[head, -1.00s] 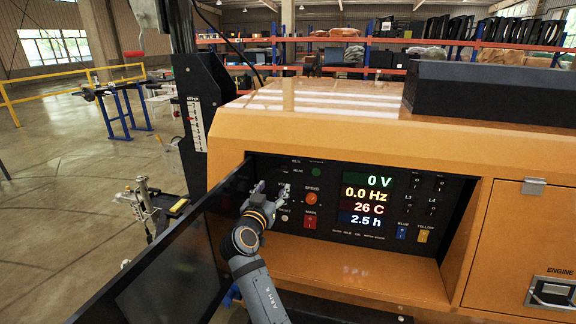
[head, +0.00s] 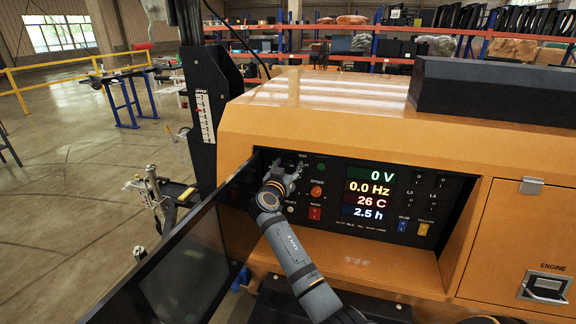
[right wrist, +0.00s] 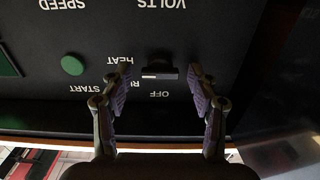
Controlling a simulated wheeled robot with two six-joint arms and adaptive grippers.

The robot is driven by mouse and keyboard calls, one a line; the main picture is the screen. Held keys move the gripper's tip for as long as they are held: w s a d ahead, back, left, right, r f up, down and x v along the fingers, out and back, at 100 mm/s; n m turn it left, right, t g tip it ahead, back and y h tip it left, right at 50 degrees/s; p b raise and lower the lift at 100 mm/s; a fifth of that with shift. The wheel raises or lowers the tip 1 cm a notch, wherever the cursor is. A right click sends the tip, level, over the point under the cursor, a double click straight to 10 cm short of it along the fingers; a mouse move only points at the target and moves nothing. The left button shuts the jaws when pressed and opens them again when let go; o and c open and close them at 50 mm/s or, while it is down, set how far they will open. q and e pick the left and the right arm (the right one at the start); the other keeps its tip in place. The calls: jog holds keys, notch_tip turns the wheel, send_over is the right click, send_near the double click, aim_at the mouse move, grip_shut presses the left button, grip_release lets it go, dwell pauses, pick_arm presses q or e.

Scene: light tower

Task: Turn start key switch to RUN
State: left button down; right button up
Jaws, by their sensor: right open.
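The start key switch (right wrist: 160,73) is a small dark knob with a white mark near its lower left, seen upside down in the right wrist view. I cannot tell which label the switch points to. My right gripper (right wrist: 159,70) is open, one finger on each side of the switch, with visible gaps. In the head view my right gripper (head: 283,172) is at the upper left of the control panel (head: 335,225) and hides the switch. My left gripper is not in view.
The open dark panel door (head: 175,265) stands close left of my right arm. The orange housing (head: 340,130) frames the recessed panel above and below. Lit readouts (head: 369,190), a SPEED knob (head: 317,191) and a red MAIN switch (head: 314,213) lie right of the gripper.

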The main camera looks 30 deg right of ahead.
jog(key=c, duration=1.2)
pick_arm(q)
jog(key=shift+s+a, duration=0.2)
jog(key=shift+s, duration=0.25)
pick_arm(e)
jog(key=shift+o, duration=0.2)
